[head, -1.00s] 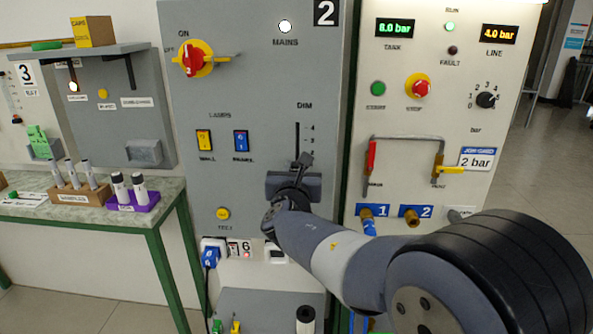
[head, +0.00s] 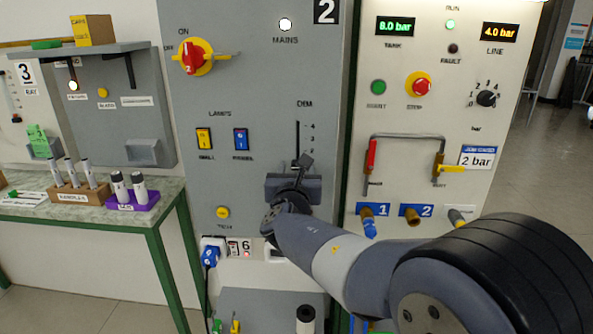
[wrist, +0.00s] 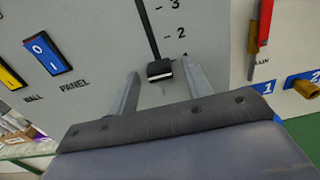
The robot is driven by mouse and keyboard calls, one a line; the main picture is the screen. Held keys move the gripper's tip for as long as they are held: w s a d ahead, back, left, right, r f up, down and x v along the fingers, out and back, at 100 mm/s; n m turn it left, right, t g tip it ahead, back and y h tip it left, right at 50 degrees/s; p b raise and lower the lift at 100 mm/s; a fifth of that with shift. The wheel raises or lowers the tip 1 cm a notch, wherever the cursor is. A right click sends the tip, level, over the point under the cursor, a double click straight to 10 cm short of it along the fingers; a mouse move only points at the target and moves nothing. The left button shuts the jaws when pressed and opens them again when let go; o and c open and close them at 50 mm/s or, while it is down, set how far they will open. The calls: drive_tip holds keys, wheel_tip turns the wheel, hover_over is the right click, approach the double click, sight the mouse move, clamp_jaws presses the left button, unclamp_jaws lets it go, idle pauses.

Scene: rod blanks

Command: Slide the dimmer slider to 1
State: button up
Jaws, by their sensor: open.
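The dimmer slider's black knob (wrist: 160,70) sits at the lower visible end of a dark vertical slot (wrist: 147,28) in the wrist view. My gripper (wrist: 161,74) is open, with one finger on each side of the knob. The right finger is close beside it; I cannot tell whether it touches. The left finger stands a little apart.
Blue (head: 241,139) and yellow (head: 204,139) lamp switches are left of the slot. A red valve lever (head: 372,156) stands on the white panel to the right. A yellow button (head: 222,212) is lower left. The grey panel around the slot is otherwise flat.

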drive_tip(key=s+b, duration=0.1)
drive_tip(key=s, duration=0.9)
drive_tip(key=shift+a, duration=0.15)
drive_tip(key=w, duration=0.5)
drive_tip(key=w+p, duration=0.1)
drive_tip(key=w, duration=0.4)
drive_tip(key=shift+w+d, duration=0.2)
drive_tip(key=shift+w, duration=0.05)
drive_tip(key=shift+w+r+p, duration=0.1)
drive_tip(key=shift+r+p, duration=0.7)
drive_tip(key=shift+p, duration=0.1)
drive_tip(key=shift+f, duration=0.15)
